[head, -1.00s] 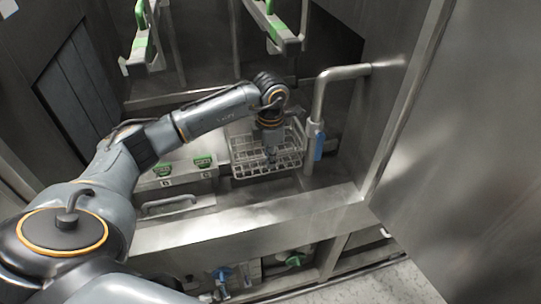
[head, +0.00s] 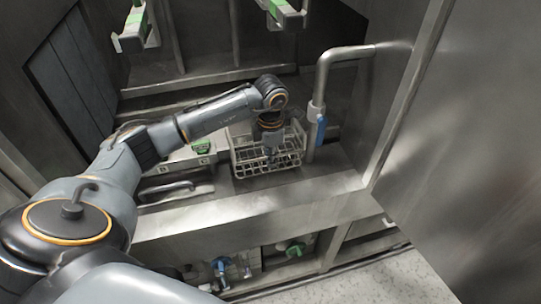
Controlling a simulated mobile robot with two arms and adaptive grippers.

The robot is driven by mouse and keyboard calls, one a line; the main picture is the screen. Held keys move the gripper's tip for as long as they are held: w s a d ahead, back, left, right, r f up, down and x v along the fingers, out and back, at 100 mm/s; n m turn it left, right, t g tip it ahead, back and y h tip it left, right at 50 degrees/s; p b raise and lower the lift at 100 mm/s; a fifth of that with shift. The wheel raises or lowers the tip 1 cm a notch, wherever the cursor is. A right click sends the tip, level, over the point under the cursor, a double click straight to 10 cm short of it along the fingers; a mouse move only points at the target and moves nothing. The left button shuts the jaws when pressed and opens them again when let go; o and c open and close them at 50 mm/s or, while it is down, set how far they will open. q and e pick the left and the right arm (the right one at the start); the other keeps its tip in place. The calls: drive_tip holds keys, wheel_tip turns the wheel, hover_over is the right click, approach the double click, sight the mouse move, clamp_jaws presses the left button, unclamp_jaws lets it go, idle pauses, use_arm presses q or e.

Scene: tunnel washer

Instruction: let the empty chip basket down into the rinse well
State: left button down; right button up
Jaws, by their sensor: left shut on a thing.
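The chip basket (head: 240,158) is a grey wire basket with an open grid and shows no contents. My left gripper (head: 270,160) reaches down into it and is shut on it, though the fingertips are hard to make out among the wires. The basket looks about level, over or in the steel sink area behind the front ledge (head: 270,205). The rinse well's opening is mostly hidden by the basket and arm, so I cannot tell how deep the basket sits. My right gripper is not in view.
A steel pipe (head: 321,85) with a blue handle (head: 321,130) stands close to the basket's right. A lid with a bar handle (head: 168,189) and a green clip (head: 201,147) lie left. Green-marked rails (head: 135,30) hang above. A large steel panel (head: 470,130) fills the right.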

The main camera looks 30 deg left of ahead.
sight(270, 172)
use_arm(q)
drive_tip(key=shift+f+b, duration=1.7)
drive_tip(key=shift+f, duration=1.4)
drive_tip(key=shift+f+b, duration=1.35)
drive_tip(key=shift+f, duration=0.05)
drive_tip(key=c, duration=1.4)
unclamp_jaws()
drive_tip(key=shift+c, duration=0.2)
drive_tip(key=shift+f, duration=0.1)
wheel_tip(270, 172, up, 12)
drive_tip(key=shift+s+r, duration=0.1)
